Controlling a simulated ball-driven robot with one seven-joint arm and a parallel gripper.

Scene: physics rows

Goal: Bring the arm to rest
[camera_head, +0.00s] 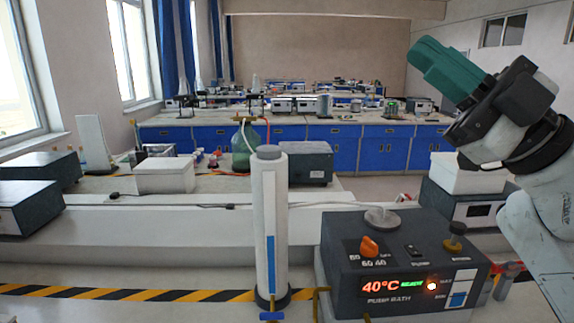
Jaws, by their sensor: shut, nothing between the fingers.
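My gripper (440,67) shows at the upper right, at the end of my white and grey arm. Its green fingers are together with nothing between them. They point up and to the left, in the air, touching nothing. Below and to the left of it stands a dark pump bath (345,262) with an orange knob (369,247) and a display reading 40°C. A clear gap separates the gripper from the bath.
A tall white cylinder (268,215) stands upright left of the bath. A white box (165,176) and a green bottle (245,143) are on the bench behind. Blue cabinets (385,150) line the back. Yellow-black tape (120,293) runs along the front left.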

